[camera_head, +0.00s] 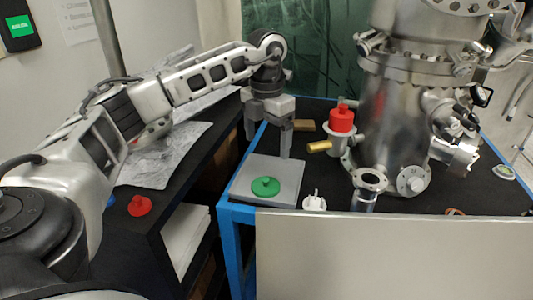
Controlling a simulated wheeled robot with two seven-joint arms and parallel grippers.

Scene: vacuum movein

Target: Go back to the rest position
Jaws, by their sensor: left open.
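My left arm reaches in from the left, and its gripper (268,146) points down over the back left of the blue-framed table (231,213). Its two fingers are apart with nothing between them. Below and in front of it, a green disc with a knob (265,187) lies on a grey square plate (285,197). A red cap (341,119) sits on a small port to the right of the gripper. My right gripper is not in view.
A large steel vacuum chamber (397,110) stands on the right. Brass pieces (319,146) and a small white part (314,202) are near the plate. A light panel (390,258) fronts the table. A red knob (139,205) lies on the black left table (137,250).

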